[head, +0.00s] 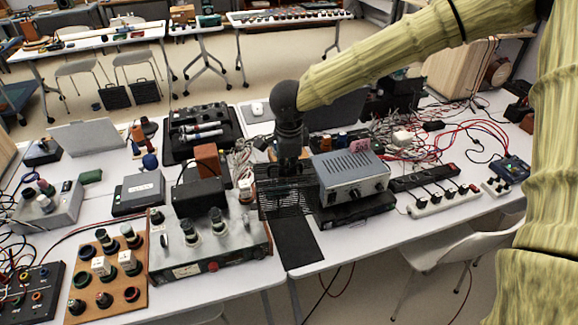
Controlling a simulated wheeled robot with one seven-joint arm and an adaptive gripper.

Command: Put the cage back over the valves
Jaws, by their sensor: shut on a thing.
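The cage (283,202) is a black open-mesh cover. It is under my gripper (289,168), which points down and is shut on its upper part; the fingertips are hard to make out against the black mesh. The cage is just right of the valve amplifier (212,268), over the back of a dark mat (297,246). I cannot tell whether it touches the mat. The amplifier has a grey chassis with uncovered valves (191,226) standing on top, and another valve (217,220) beside them. A black box (193,192) sits at its rear.
A grey metal unit (350,174) stands close on the cage's right. A wooden board with valves and sockets (108,272) lies left of the amplifier. Power strips (444,200) and loose red leads (480,136) spread on the right. The front of the mat is clear.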

